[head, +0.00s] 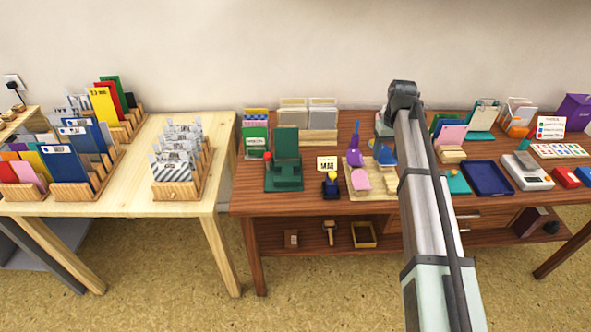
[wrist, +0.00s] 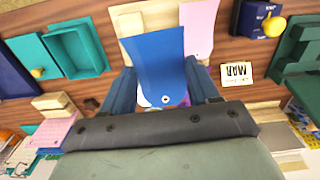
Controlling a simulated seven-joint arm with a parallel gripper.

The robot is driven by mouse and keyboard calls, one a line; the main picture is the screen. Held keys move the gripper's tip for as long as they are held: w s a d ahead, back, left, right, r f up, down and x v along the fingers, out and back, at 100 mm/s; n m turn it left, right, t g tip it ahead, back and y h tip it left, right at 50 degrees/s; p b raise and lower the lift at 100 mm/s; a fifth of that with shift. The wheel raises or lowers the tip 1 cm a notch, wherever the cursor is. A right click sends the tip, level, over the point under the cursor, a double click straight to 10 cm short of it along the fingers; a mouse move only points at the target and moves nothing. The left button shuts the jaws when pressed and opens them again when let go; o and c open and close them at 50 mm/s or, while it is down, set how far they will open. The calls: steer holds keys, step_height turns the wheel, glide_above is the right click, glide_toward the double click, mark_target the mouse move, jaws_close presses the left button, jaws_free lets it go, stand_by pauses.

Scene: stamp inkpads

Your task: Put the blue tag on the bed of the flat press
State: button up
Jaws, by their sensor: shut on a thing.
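The blue tag (wrist: 158,62) is between the fingers of my gripper (wrist: 163,88), which is shut on it. The tag has a small hole near my gripper and its far end points away from me. In the head view the tag (head: 386,154) shows just left of my arm, over or near a light wooden rack; I cannot tell if they touch. A dark green press (head: 286,172) with a red knob stands to the left on the brown table; part of it shows at the right of the wrist view (wrist: 300,52).
A pink tag (wrist: 199,28) lies beside the blue one. A navy stamp with a yellow knob (wrist: 262,20) and a small sign (wrist: 237,73) stand between rack and press. A teal tray (wrist: 78,50) is on the other side.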

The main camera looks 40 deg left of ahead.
steer(key=s+a+n, duration=0.4)
steer(key=s+a, duration=1.3)
steer(key=a, duration=0.4)
steer(key=m, duration=0.5)
glide_toward(287, 171)
steer(key=shift+f, duration=3.3)
steer(key=shift+f, duration=0.15)
steer(key=o, duration=1)
step_height(287, 171, up, 12)
steer(key=shift+r, duration=0.2)
